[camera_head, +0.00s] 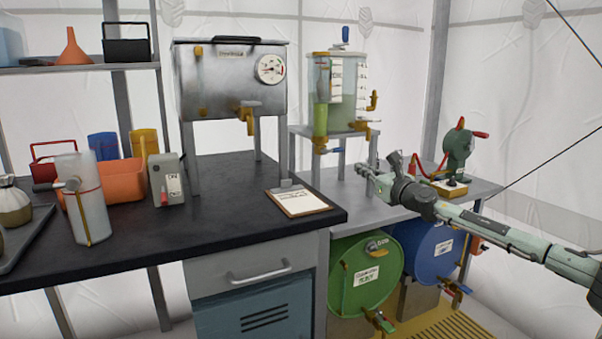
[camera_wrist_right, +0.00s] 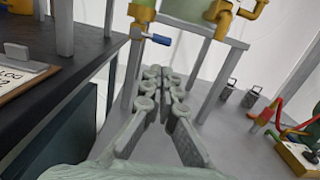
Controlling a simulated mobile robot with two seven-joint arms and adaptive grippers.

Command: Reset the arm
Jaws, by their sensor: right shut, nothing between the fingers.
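My right arm (camera_head: 500,232) comes in from the right in the head view. My right gripper (camera_head: 366,170) is at its left end, over the grey bench and in front of the tank stand. In the right wrist view the fingers of this gripper (camera_wrist_right: 163,76) are shut and empty, pointing toward the stand legs. My left gripper is not in view.
A clear tank (camera_head: 347,88) with yellow taps stands on a grey stand. A green hand pump (camera_head: 459,148) is at the right. A clipboard (camera_head: 297,201) lies on the black bench (camera_head: 235,218). Green (camera_head: 366,275) and blue drums (camera_head: 432,247) sit below.

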